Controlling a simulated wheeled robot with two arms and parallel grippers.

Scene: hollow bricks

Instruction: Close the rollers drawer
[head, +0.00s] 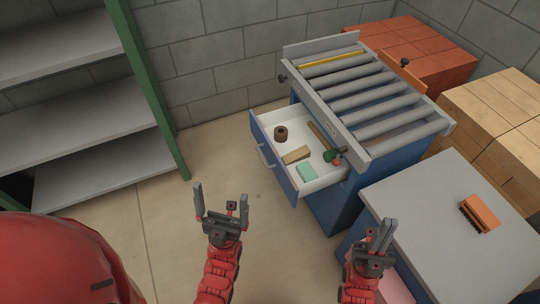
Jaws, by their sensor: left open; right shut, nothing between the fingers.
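The rollers drawer (268,159) has a blue front with a grey handle (263,157) and stands pulled out to the left from the blue roller cabinet (335,205). Grey rollers (362,88) lie across the cabinet's top. In the drawer are a brown ring (281,134), a tan block (295,155), a mint block (306,172) and a few other small items. My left gripper (221,200) is open and empty, in front of and left of the drawer, apart from it. My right gripper (385,232) is shut and empty, near the grey table's left edge.
A grey-topped table (440,235) at the right bears an orange brush (480,213). Stacks of red bricks (405,50) and tan bricks (490,110) stand behind. A green-framed shelf (90,135) is at the left. Floor between shelf and drawer is clear.

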